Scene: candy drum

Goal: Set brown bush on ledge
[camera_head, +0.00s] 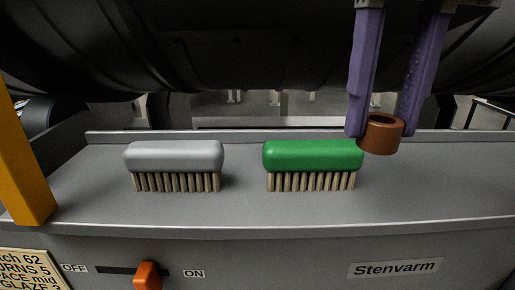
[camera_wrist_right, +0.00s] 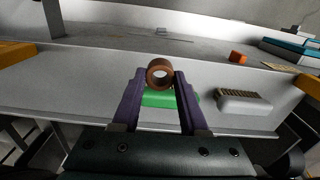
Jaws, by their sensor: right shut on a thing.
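The brown bush (camera_head: 380,143) is a short ring with a hole through it. My right gripper (camera_head: 382,128) comes down from above with two purple fingers and is shut on the bush, one finger on each side. The bush is held above the right part of the grey ledge (camera_head: 440,190), just right of the green brush. In the right wrist view the bush (camera_wrist_right: 160,72) sits between the fingertips with its hole showing. It looks clear of the ledge, but the exact height cannot be told. My left gripper is not in view.
A green brush (camera_head: 313,155) and a grey brush (camera_head: 174,157) stand bristles down on the ledge. A yellow post (camera_head: 22,160) is at the left. The dark drum (camera_head: 200,50) hangs behind and above. An orange switch (camera_head: 147,275) is on the front panel. The ledge's right end is clear.

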